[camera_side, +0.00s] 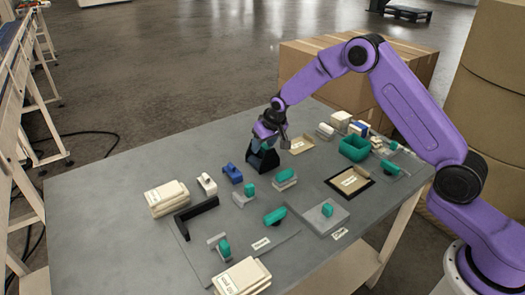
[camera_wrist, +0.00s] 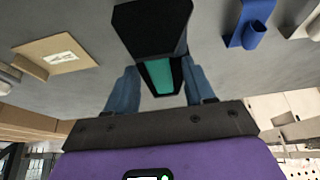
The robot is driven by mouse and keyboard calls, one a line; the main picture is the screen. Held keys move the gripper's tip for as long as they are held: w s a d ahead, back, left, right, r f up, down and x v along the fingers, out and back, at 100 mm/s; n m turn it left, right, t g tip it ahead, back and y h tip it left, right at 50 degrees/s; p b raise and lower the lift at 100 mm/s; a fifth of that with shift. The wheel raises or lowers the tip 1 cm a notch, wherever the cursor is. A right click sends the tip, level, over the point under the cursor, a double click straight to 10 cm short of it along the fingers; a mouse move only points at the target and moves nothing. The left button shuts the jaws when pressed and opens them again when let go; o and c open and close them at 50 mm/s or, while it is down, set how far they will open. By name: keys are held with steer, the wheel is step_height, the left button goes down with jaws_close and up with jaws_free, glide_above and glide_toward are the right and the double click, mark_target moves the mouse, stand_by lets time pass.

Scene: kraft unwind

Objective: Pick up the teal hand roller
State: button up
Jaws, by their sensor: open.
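A teal piece (camera_wrist: 161,76), which looks like the hand roller, sits in a black wedge-shaped stand (camera_side: 262,161). The stand shows in the wrist view (camera_wrist: 150,28) as a dark block. My gripper (camera_side: 267,144) is over the stand, pointing down. In the wrist view its two blue fingers (camera_wrist: 160,88) are open, one on each side of the teal piece, with small gaps visible. Whether either finger touches it I cannot tell. The stand and my gripper hide most of the piece in the side view.
A blue holder (camera_side: 232,173) and a white holder (camera_side: 207,184) are left of the stand. A cardboard tray (camera_side: 299,146) is to its right. A teal bin (camera_side: 354,148) stands farther right. The table's far left is clear.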

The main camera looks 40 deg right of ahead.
steer(key=shift+x, duration=1.45)
steer(key=shift+w, duration=0.1)
jaws_close()
steer(key=shift+r, duration=0.1)
steer(key=shift+r, duration=0.5)
step_height(320, 180, up, 3)
steer(key=shift+f, duration=0.15)
steer(key=s+r, duration=0.5)
steer(key=shift+d+r, duration=0.15)
steer(key=shift+r, duration=0.05)
steer(key=s+r, duration=0.3)
steer(key=s, duration=0.6)
steer(key=shift+d+r, duration=0.4)
steer(key=shift+d, duration=0.05)
